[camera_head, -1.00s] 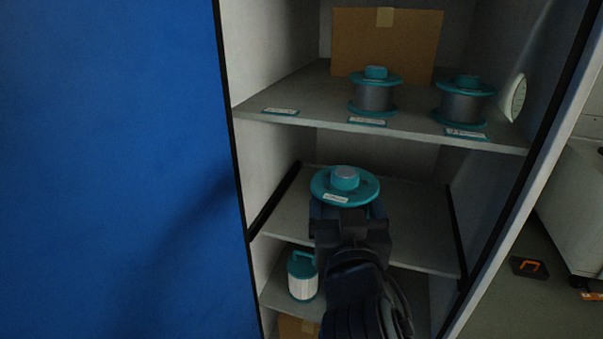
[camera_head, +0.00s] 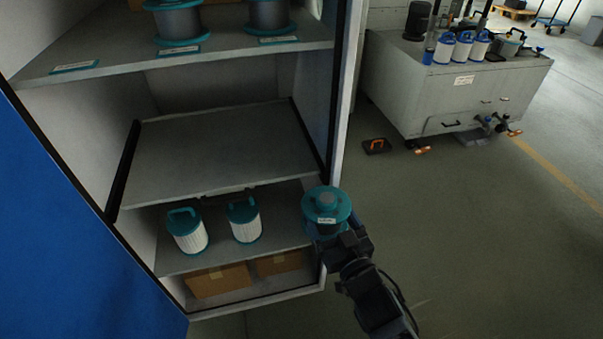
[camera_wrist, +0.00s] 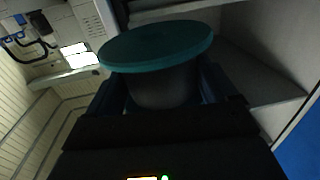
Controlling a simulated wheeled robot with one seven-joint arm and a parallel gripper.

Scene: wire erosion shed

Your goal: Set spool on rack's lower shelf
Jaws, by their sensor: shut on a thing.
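A spool (camera_head: 326,208) with teal flanges and a dark winding is held by my gripper (camera_head: 328,230). It also fills the middle of the wrist view (camera_wrist: 160,75), between the two fingers. In the head view it stands upright in front of the rack's right post, apart from the shelves. The rack (camera_head: 342,110) has an empty middle shelf (camera_head: 220,150). Below that, a lower shelf (camera_head: 215,258) carries two white filters with teal handles, one at left (camera_head: 188,232) and one nearer the middle (camera_head: 244,220).
The upper shelf (camera_head: 120,70) bears two more spools, left (camera_head: 178,22) and right (camera_head: 268,15). Cardboard boxes lie at the rack's bottom (camera_head: 218,281). A blue panel (camera_head: 60,240) flanks the left. A grey cabinet (camera_head: 450,95) stands at the back right. Open floor lies right of the rack.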

